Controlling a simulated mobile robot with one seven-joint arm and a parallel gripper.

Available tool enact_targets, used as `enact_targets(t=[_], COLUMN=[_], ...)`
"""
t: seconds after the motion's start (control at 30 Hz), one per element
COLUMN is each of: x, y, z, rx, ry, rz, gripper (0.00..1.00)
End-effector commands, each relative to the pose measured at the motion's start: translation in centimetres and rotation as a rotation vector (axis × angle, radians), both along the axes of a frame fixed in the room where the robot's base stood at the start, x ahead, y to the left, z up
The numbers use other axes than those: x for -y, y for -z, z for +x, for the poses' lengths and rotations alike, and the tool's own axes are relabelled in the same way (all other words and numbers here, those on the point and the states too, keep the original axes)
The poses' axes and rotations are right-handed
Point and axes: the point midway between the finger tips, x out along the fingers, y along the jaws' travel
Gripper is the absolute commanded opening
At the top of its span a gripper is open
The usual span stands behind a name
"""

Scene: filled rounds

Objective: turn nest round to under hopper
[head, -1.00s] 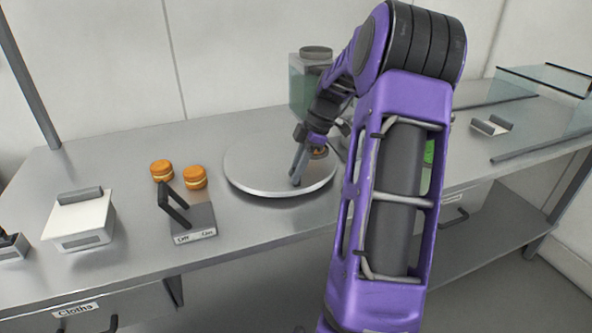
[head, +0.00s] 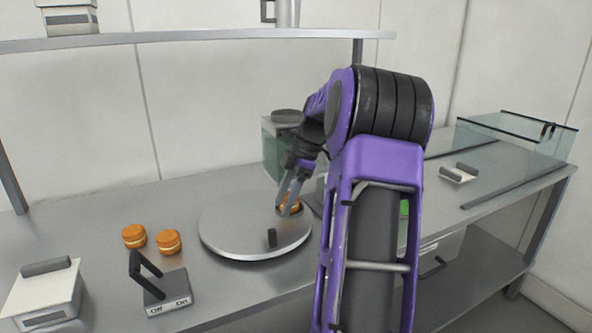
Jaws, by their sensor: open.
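A round grey turntable (head: 225,236) lies on the steel counter. A short dark upright peg (head: 272,238) stands on its front right part. An orange-brown round item (head: 295,208), probably in the nest, sits near the turntable's right edge, partly hidden by my gripper. My gripper (head: 286,209) is open, fingers pointing down, in front of that item and above and behind the peg; I cannot tell whether it touches anything. A greenish clear-walled box with a dark lid (head: 285,118), probably the hopper, stands behind the turntable; my arm hides its right side.
Two orange filled rounds (head: 134,236) (head: 168,241) lie left of the turntable. An Off/On lever switch (head: 165,297) stands in front of them. A white box with a dark handle (head: 42,296) is at front left. A glass case (head: 515,140) is at far right.

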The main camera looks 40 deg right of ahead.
Motion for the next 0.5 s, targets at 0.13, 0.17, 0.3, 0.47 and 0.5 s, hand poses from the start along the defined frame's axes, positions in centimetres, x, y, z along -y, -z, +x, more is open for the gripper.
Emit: enact_targets(t=[0.13,0.17,0.3,0.47,0.5], x=[1.4,1.6,2.4,2.9,2.9], y=[-3.5,-4.1,-6.2,-7.5,-7.6], z=[-0.5,-0.5,-0.9,-1.1,-1.2], rx=[0.002,0.002,0.001,0.000,0.000], ry=[0.002,0.002,0.001,0.000,0.000], rz=[-0.002,-0.002,-0.002,0.000,0.000], gripper=[0.55,0.55,0.55,0.55,0.55])
